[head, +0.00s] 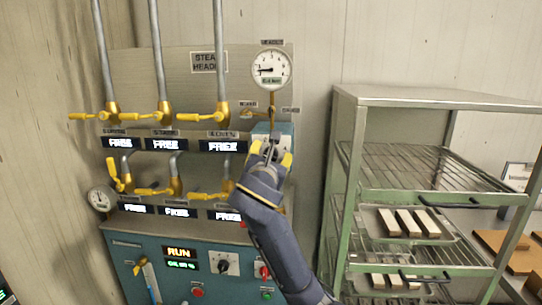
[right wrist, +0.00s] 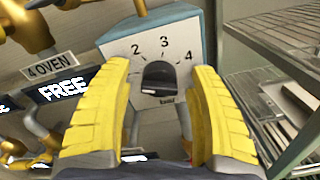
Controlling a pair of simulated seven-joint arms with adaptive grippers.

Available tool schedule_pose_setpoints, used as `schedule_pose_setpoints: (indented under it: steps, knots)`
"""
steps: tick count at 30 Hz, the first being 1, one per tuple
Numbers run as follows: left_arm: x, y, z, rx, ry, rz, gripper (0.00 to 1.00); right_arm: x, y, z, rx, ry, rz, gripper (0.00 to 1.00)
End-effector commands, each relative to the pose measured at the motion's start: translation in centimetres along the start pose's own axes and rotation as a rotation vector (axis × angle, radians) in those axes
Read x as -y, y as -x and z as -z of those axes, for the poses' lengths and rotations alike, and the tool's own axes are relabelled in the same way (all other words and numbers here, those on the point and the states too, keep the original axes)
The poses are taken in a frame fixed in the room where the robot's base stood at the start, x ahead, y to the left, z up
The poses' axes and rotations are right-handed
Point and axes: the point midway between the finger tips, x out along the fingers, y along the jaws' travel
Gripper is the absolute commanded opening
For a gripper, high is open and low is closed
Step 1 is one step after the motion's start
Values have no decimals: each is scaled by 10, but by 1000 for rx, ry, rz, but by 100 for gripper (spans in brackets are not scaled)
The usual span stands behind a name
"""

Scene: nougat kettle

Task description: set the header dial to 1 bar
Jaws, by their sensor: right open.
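The header dial is a dark round knob (right wrist: 160,76) on the pale face of a blue-grey box (right wrist: 187,32), with 2, 3 and 4 printed around it and "bar" below. In the head view the box (head: 286,129) is partly hidden behind my right gripper (head: 271,156). My right gripper is open, its yellow fingers on either side of the knob in the right wrist view. I cannot tell whether they touch it. The knob's exact setting and the 1 mark are not clear. My left gripper is not in view.
A round pressure gauge (head: 271,70) above the box has its needle pointing left. Yellow valve handles and pipes stand left of the box, above displays reading FREE. A green rack (head: 347,190) with wire shelves and trays stands close on the right.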

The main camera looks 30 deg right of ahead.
Motion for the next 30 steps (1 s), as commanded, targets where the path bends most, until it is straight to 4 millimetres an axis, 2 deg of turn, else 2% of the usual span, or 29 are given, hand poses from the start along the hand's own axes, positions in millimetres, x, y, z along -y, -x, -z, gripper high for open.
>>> schedule_pose_setpoints:
  steps: [5,18,24,30]
  knots:
    - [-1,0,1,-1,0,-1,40,-1,19,1,-1,-2,-3,59]
    - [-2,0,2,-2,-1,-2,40,-1,94,0,-1,-4,-3,59]
    - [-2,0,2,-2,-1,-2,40,-1,110,0,1,-2,0,59]
    - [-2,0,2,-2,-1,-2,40,0,117,0,1,-2,3,59]
